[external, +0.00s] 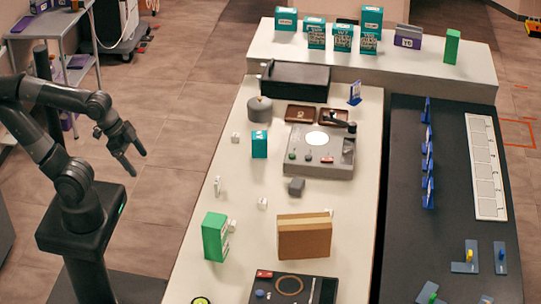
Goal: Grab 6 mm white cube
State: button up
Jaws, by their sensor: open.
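Several small white blocks lie on the long white table (190,270). One white cube (235,137) is near the table's left edge beside a teal box. Another white cube (262,203) is near the middle, and a third white cube (232,226) is close to the green box. Their size markings are too small to read, so I cannot tell which is the 6 mm one. My gripper (138,163) is open and empty, in the air left of the table, its fingers angled down and apart from every cube.
A teal box (259,144), a grey round pot (259,110), a grey cube (296,187), a brown box (304,237) and a green box (215,237) stand on the table. A grey device (320,160) and black tray (295,82) lie farther back. Floor between my arm and the table is clear.

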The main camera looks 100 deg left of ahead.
jog(key=c, duration=0.6)
jog(key=shift+w, duration=0.1)
jog(key=w+a+r+g, duration=0.2)
jog(key=w+a+r, duration=0.1)
jog(key=w+a, duration=0.6)
jog(key=g, duration=0.4)
send_over(236, 135)
notch_tip(236, 135, down, 19)
jog(key=shift+n, duration=0.3)
jog(key=f, duration=0.5)
jog(key=shift+s+d+f, duration=0.2)
jog(key=shift+s+f, duration=0.1)
jog(key=shift+w+a+f, duration=0.1)
jog(key=shift+a+f, duration=0.05)
jog(key=shift+f, duration=1.15)
jog(key=shift+w+a+f, duration=0.1)
jog(key=shift+a+f, duration=0.05)
jog(key=shift+f, duration=1.1)
